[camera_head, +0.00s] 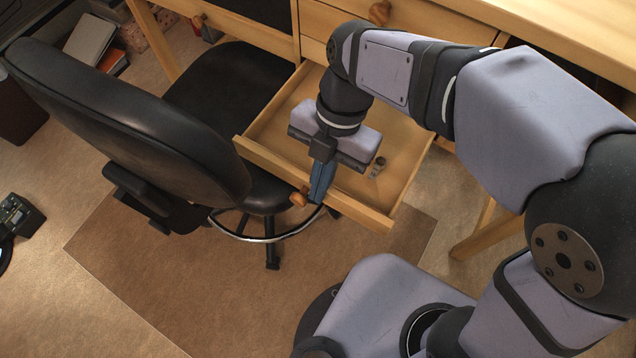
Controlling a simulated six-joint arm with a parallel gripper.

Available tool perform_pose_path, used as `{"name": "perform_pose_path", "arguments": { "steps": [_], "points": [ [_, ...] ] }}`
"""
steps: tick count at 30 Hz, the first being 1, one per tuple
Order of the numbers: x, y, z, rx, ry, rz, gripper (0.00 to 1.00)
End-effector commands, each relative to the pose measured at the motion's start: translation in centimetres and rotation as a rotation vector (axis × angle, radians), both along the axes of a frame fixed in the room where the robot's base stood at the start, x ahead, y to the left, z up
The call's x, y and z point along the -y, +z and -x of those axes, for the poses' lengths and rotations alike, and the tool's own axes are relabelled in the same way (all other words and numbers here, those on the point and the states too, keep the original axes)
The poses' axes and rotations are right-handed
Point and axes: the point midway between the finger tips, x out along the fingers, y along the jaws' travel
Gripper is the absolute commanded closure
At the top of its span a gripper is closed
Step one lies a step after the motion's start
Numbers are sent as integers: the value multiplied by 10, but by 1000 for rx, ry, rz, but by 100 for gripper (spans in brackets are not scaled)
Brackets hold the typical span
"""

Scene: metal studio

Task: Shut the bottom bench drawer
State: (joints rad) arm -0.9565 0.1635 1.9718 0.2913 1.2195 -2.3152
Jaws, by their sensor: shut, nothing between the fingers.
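The bottom bench drawer (362,216) is pulled well out from the wooden bench (317,20), below the other drawer fronts. Its front board faces the lower left and carries a round wooden knob (299,198). A small metallic item (377,167) lies inside it toward the right. My gripper (318,197) is shut with nothing in it. It points down at the drawer's front board, just right of the knob. I cannot tell whether its fingertips touch the board. My arm hides part of the drawer's inside and its back.
A black office chair (130,110) stands close at the drawer's left, its seat beside the drawer. A mat (150,270) covers the floor in front. Another drawer knob (380,12) shows above. Books (90,40) and a dark device (18,220) lie at the left.

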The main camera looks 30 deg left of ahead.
Motion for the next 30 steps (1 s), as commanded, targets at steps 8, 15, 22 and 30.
{"name": "perform_pose_path", "arguments": {
  "steps": [8, 15, 22, 30],
  "points": [
    [-1, 3, -20, 0, -5, 2, 100],
    [-1, 4, -70, 0, -4, 0, 100],
    [0, 0, -88, 1, -1, 0, 100],
    [0, 0, -87, 1, 0, 0, 100]
  ]
}}
